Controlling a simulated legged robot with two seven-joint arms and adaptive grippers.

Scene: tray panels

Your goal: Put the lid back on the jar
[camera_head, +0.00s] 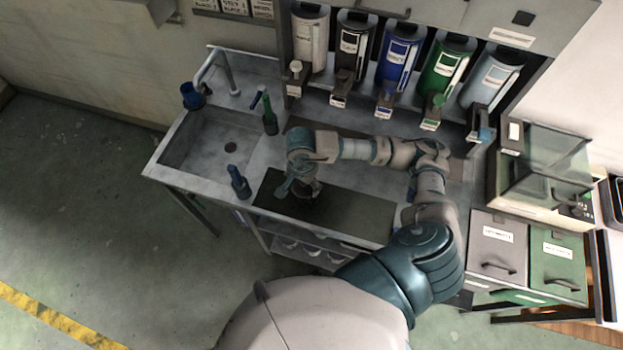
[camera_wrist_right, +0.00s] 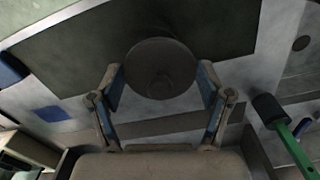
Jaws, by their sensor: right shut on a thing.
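My right gripper (camera_head: 303,187) reaches down over the dark mat on the counter. I cannot tell whether this is the lid or the jar's open top. In the head view the gripper mostly hides it; only a dark patch shows below the fingers. No separate second part of the jar can be made out. My left gripper is not in view.
The dark mat (camera_head: 352,214) has free room right of the gripper. A sink (camera_head: 205,150) lies left. A green-handled tool (camera_head: 269,120) and a blue one (camera_head: 239,184) stand near it. Several dispensers line the back, including a green one (camera_head: 440,70). Bins (camera_head: 495,250) stand right.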

